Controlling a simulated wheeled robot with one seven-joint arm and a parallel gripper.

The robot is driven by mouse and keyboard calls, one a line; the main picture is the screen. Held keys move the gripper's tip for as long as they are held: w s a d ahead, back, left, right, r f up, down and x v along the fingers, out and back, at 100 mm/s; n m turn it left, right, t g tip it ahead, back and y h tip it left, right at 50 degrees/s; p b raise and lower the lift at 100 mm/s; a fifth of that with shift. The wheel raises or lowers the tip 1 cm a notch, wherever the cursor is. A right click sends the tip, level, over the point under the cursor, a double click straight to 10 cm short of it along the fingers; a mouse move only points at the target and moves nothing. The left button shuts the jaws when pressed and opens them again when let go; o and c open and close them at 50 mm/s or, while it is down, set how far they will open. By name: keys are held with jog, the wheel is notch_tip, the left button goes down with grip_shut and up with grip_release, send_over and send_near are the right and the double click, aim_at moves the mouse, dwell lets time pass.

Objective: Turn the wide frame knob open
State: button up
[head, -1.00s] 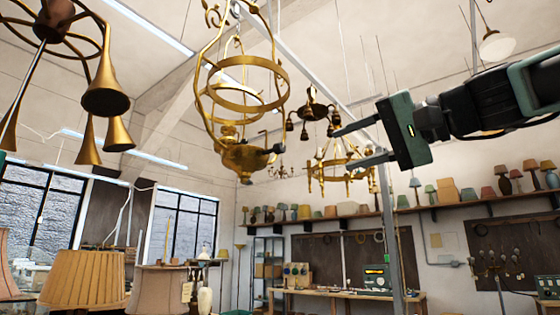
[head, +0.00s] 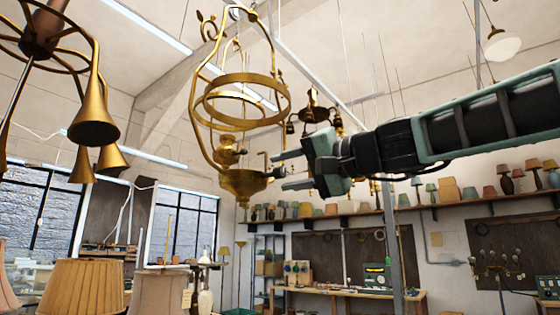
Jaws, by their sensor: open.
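A brass hanging lamp frame (head: 192,120), wide and looped with a ring inside, hangs left of the middle. At its bottom is a brass bowl-shaped burner (head: 243,181). A small knob (head: 275,173) sticks out from the burner's right side. My gripper (head: 281,172) reaches in from the right, with one finger above and one below the knob's level. The fingers are apart, with the knob at or just short of the gap between their tips. I cannot tell whether either finger touches it.
A brass lamp with horn-shaped shades (head: 95,118) hangs at the left. Small dark chandeliers (head: 315,112) hang behind my gripper. Fabric lampshades (head: 85,285) stand at the lower left. A shelf of lamps (head: 400,209) and a workbench (head: 345,291) line the back wall.

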jog(key=shift+p+x, duration=0.35)
jog(key=shift+x, duration=0.85)
grip_shut()
